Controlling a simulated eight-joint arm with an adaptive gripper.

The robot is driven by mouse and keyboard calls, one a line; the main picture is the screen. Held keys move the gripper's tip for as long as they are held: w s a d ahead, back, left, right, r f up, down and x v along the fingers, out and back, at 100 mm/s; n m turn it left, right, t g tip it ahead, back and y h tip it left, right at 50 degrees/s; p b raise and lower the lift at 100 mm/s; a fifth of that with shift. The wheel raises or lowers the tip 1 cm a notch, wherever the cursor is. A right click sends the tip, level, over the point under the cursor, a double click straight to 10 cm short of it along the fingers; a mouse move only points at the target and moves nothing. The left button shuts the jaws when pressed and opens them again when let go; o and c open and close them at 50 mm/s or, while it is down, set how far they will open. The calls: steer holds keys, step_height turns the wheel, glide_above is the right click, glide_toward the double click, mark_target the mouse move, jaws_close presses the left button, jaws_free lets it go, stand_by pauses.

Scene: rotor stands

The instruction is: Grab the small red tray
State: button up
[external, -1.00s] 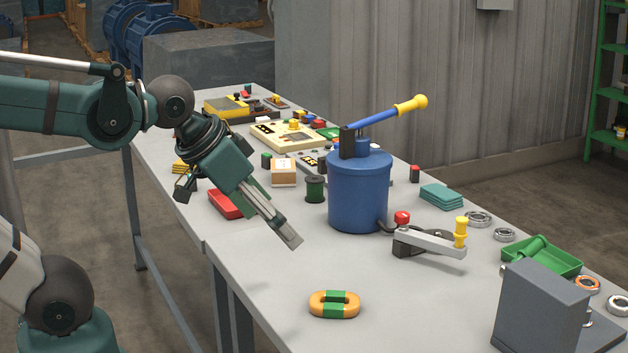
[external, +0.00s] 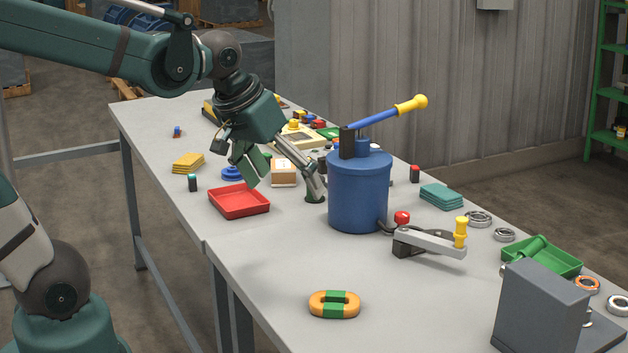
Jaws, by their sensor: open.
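The small red tray (external: 239,202) lies flat and empty on the left side of the table, near its left edge. My gripper (external: 285,188) is open, with its fingers pointing down and spread apart. One finger is just above the tray's back right corner in the picture, and the other is to the right, close to the blue pump cylinder (external: 358,190). I cannot tell whether either finger touches anything. The gripper holds nothing.
Yellow pads (external: 188,162) and a small dark cylinder (external: 192,183) are left of the tray. An orange-green ring (external: 334,304) lies in front, with clear table around it.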

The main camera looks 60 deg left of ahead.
steer(key=w+a+n+g+p, duration=0.25)
steer(key=w+a+n, duration=0.2)
steer(key=a, duration=0.55)
steer(key=n+g+h+p, duration=0.1)
steer(key=n+g+p, duration=0.2)
steer(key=n+p, duration=0.6)
glide_above(238, 204)
steer(key=b, duration=0.1)
step_height(238, 204, down, 11)
steer(key=shift+s+f+n, duration=0.15)
steer(key=shift+f+n, duration=0.05)
steer(key=shift+n, duration=0.15)
steer(key=shift+f, duration=1.3)
steer(key=shift+f, duration=0.1)
steer(key=shift+d+f+b, duration=0.1)
steer(key=shift+f+b, duration=0.2)
steer(key=shift+f, duration=2.2)
